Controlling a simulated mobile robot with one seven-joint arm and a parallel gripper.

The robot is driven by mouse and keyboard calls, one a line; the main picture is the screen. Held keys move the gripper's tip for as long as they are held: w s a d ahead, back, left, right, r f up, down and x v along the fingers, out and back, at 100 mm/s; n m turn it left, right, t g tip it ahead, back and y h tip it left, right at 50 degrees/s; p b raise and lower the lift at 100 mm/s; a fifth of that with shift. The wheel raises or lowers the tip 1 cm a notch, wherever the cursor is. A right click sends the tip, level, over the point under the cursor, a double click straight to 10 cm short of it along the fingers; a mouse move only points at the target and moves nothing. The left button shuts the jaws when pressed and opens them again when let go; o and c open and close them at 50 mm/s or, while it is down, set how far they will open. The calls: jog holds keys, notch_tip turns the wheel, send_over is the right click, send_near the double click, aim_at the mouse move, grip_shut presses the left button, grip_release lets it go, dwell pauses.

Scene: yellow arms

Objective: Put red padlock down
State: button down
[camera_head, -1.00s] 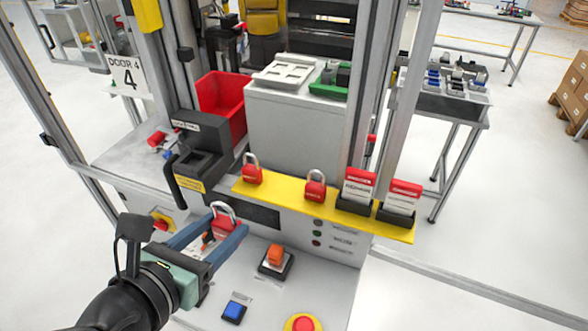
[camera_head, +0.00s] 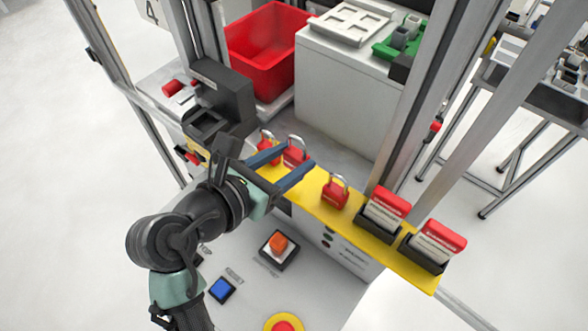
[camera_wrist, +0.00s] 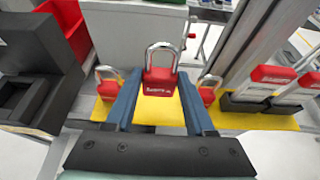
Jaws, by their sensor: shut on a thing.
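My gripper (camera_head: 284,167) is shut on a red padlock (camera_head: 297,153) with a silver shackle. In the wrist view the held padlock (camera_wrist: 159,80) stands upright between the blue fingers. It is over the yellow shelf (camera_wrist: 154,109), between two other red padlocks; I cannot tell whether its base touches the shelf. The left padlock (camera_wrist: 107,84) and the right padlock (camera_wrist: 208,90) stand on the shelf. In the head view the left padlock (camera_head: 265,150) is partly hidden by a finger, and the right padlock (camera_head: 334,193) is in clear view.
Tag holders with red-topped cards (camera_head: 385,208) stand at the shelf's right end. A black latch box (camera_head: 219,95) is to the left. A red bin (camera_head: 268,50) and a grey cabinet (camera_head: 345,95) stand behind. A metal post (camera_head: 425,90) rises behind the shelf.

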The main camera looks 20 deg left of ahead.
jog(key=shift+f, duration=2.4)
jog(key=shift+w+f, duration=0.1)
jog(key=shift+c, duration=1.3)
grip_release()
jog(key=b+v, duration=0.2)
jog(key=v, duration=1)
